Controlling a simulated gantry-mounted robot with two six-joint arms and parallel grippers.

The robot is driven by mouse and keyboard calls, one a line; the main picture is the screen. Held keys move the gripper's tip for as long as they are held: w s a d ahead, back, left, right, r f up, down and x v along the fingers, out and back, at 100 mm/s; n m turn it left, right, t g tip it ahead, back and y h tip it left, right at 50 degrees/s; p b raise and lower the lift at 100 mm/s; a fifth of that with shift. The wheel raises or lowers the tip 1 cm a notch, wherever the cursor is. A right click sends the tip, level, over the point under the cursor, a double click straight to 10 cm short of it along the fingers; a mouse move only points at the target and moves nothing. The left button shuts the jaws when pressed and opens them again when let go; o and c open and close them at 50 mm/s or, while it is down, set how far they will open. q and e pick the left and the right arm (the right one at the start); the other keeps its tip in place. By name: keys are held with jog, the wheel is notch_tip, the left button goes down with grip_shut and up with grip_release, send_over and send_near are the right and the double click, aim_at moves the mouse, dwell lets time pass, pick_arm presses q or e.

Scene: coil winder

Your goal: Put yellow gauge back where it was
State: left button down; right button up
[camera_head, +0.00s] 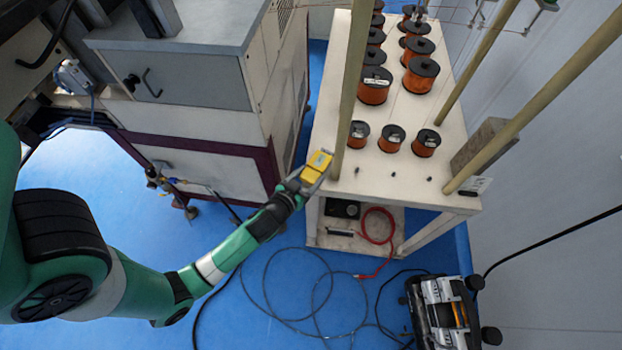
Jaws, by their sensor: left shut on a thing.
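The yellow gauge (318,162) is a small yellow block with a grey part on its upper edge. My left gripper (312,172) is shut on it. The gripper holds the gauge at the near left corner of the white table (360,185), close to the left front post. I cannot tell whether the gauge touches the table or the post. The fingertips are partly hidden by the gauge. My right gripper is not in view.
Several copper wire spools (374,85) stand on the table. Upright posts (354,75) rise from its edges. A grey cabinet machine (190,80) stands to the left. A red hose (378,225) and black cables lie below, near a black-and-silver device (445,310).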

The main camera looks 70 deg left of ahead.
pick_arm(q)
jog(key=shift+f, duration=0.9)
jog(key=shift+r, duration=0.2)
jog(key=shift+f, duration=0.2)
grip_release()
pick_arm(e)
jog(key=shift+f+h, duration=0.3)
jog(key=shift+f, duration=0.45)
pick_arm(q)
jog(key=shift+r, duration=0.15)
jog(key=shift+s+d+r, duration=0.1)
jog(key=v, duration=1.1)
jog(key=shift+s+d, duration=0.15)
jog(key=shift+s, duration=0.1)
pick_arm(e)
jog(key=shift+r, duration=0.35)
pick_arm(q)
jog(key=shift+r, duration=0.15)
